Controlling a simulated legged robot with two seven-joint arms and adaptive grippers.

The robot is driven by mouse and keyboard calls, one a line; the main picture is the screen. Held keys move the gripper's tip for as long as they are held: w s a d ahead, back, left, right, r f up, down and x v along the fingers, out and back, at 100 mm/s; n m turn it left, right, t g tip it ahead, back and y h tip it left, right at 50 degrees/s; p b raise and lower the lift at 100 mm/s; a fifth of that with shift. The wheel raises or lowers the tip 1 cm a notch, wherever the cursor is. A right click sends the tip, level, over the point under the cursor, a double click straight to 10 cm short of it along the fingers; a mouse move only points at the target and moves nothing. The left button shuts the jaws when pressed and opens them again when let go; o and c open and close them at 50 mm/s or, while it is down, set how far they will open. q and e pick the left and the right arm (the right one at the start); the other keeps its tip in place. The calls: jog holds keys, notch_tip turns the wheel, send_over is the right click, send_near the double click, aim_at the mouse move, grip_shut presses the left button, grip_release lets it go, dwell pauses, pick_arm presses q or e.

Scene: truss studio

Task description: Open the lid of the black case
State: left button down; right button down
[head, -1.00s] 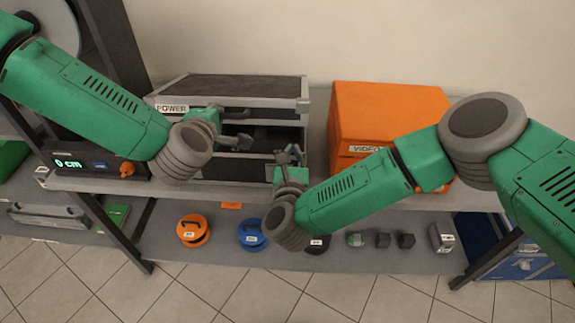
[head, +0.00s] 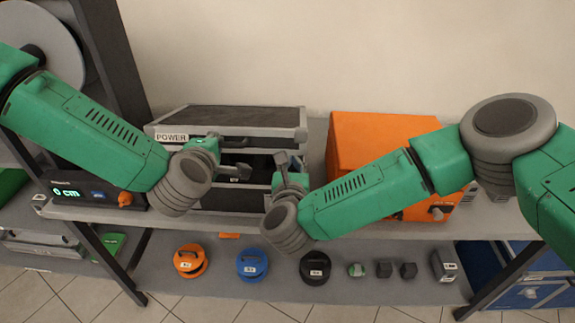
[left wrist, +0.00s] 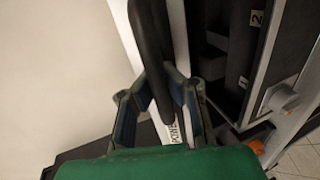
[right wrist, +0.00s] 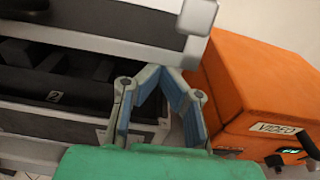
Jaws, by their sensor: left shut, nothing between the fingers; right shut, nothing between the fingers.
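The black case (head: 240,120) with a light grey frame and a "POWER" label stands on the upper shelf. Its lid is raised, with a dark gap between lid and lower body; the right wrist view shows the lid edge (right wrist: 125,18) above numbered compartments (right wrist: 55,95). My left gripper (head: 238,163) is shut at the case's front left; a dark bar, seemingly the lid handle (left wrist: 148,45), passes close to its fingers in the left wrist view. My right gripper (head: 289,158) is shut and empty in front of the case's right side. Contact is unclear for both.
An orange case (head: 370,135) labelled "VIDEO" stands right of the black case, partly behind my right arm. A display box (head: 90,190) reading "0 CM" sits at left. Several discs and small blocks lie on the lower shelf (head: 215,290).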

pick_arm(q)
jog(key=shift+s+d+f, duration=0.25)
jog(key=shift+s+d, duration=0.1)
jog(key=shift+d, duration=0.1)
pick_arm(e)
jog(key=shift+w+r, duration=0.2)
jog(key=shift+r, duration=0.3)
pick_arm(q)
jog(key=c, duration=1.9)
grip_release()
pick_arm(e)
jog(key=shift+r, duration=0.1)
pick_arm(q)
jog(key=o, duration=0.3)
jog(key=shift+s+d, duration=0.1)
pick_arm(e)
jog(key=shift+s+d, duration=0.1)
jog(key=shift+d, duration=0.05)
pick_arm(q)
jog(key=shift+o, duration=0.2)
jog(key=shift+s+d+r, duration=0.15)
jog(key=shift+r, duration=0.05)
pick_arm(e)
jog(key=shift+s+d, duration=0.25)
jog(key=shift+d, duration=0.05)
pick_arm(q)
jog(key=shift+a, duration=0.3)
pick_arm(e)
jog(key=shift+a, duration=0.2)
